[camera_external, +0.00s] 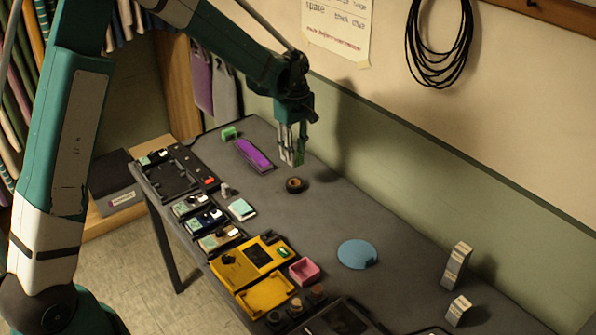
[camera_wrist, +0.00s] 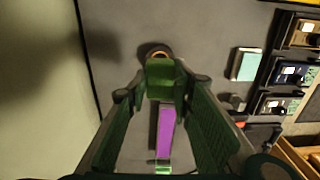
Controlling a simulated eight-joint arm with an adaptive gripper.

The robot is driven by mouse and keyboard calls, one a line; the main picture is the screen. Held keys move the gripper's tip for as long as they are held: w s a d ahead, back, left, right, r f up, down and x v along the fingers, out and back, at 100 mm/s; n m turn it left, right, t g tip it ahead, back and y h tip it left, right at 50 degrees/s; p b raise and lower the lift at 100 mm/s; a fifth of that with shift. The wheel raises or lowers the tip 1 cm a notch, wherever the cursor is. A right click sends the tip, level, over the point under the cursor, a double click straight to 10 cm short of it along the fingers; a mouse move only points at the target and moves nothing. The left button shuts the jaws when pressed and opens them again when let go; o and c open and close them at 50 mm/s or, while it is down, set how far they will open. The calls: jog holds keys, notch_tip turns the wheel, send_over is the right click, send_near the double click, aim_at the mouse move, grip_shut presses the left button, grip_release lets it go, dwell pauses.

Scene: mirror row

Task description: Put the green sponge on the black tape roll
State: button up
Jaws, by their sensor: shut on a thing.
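My gripper (camera_external: 291,158) is shut on the green sponge (camera_external: 299,157) and holds it in the air above the grey table. In the wrist view, the sponge (camera_wrist: 160,78) sits between the two fingers of my gripper (camera_wrist: 160,90). The black tape roll (camera_external: 294,185) lies flat on the table, just below the gripper in the external view, with a brownish inner ring. In the wrist view the tape roll (camera_wrist: 157,50) shows just past the sponge's upper edge, partly hidden by it. A gap shows between sponge and roll in the external view.
A purple object (camera_external: 253,154) lies left of the roll, with a small green block (camera_external: 230,132) behind it. Pedals and trays line the front edge, including a yellow unit (camera_external: 238,263). A blue disc (camera_external: 357,254) lies right. The table around the roll is clear.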

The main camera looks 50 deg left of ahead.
jog(key=shift+f, duration=2.15)
jog(key=shift+f, duration=0.1)
jog(key=shift+f+b, duration=0.3)
jog(key=shift+f, duration=1.45)
jog(key=shift+f, duration=0.15)
jog(key=o, duration=0.7)
notch_tip(320, 180, up, 12)
jog(key=shift+r+p, duration=0.15)
jog(key=shift+p, duration=0.35)
